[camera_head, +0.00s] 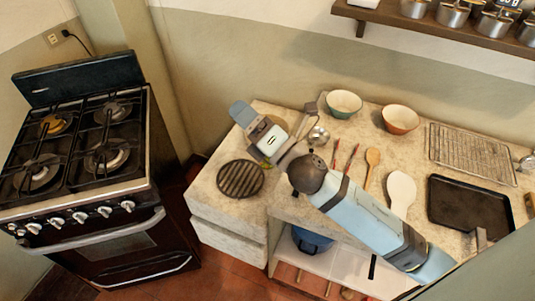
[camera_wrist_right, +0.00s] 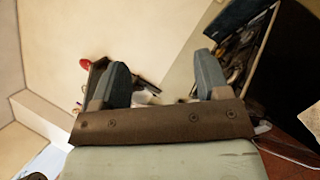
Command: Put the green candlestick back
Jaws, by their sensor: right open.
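I cannot make out a green candlestick in either view. My right arm comes in from the lower right in the head view, and its end is over the left part of the counter (camera_head: 219,184). My right gripper (camera_wrist_right: 162,63) shows in the right wrist view, with its two blue-grey fingers apart. I see nothing clearly held between them; small blurred items lie behind the gap. My left gripper is not in view.
A black stove (camera_head: 82,150) stands at the left. The counter carries a round grill (camera_head: 240,179), a green bowl (camera_head: 344,103), an orange bowl (camera_head: 400,118), a wire rack (camera_head: 472,153), a dark tray (camera_head: 470,203) and several utensils. A wall shelf (camera_head: 440,22) holds several metal pots.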

